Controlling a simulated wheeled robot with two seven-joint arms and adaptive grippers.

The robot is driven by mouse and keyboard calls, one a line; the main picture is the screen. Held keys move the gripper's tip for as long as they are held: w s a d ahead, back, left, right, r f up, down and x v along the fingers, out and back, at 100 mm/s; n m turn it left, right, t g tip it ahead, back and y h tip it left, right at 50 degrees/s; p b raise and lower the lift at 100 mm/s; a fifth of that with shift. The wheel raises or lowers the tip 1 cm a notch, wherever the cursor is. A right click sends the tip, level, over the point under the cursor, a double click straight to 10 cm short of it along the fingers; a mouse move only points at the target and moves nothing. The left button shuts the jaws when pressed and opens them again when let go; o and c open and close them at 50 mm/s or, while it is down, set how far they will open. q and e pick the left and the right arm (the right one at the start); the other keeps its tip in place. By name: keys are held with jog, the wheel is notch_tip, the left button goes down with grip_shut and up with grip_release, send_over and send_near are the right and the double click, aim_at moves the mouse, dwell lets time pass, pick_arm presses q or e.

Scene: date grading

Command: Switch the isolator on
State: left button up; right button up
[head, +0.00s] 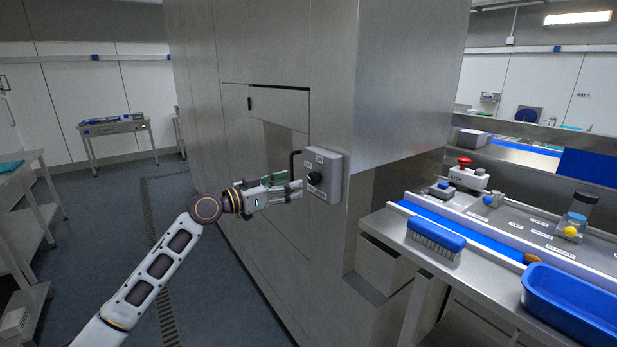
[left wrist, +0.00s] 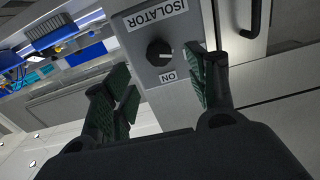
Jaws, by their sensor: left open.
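The isolator is a grey box (head: 335,182) on the steel cabinet's side wall, with a round black knob (head: 313,178). In the left wrist view the box (left wrist: 190,22) carries an ISOLATOR label (left wrist: 157,14), the black knob (left wrist: 159,53) and an ON label (left wrist: 168,76). A pale mark on the knob points right in that view, not at ON. My left gripper (head: 296,188) is open in front of the box. In the left wrist view its green-padded fingers (left wrist: 168,86) stand apart, either side of the knob's line, with nothing between them. My right gripper is not in view.
A black bar handle (head: 292,164) is on the cabinet just left of the box. At right is a steel bench with a blue brush (head: 435,238), a blue tray (head: 572,305) and a red-buttoned box (head: 467,174).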

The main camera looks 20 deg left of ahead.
aim_at(311, 179)
pick_arm(q)
jog(key=p+x, duration=0.2)
jog(key=x, duration=0.3)
jog(key=shift+w+d+r, duration=0.15)
jog(key=shift+w+d, duration=0.05)
jog(key=shift+x, duration=0.9)
jog(key=c, duration=1)
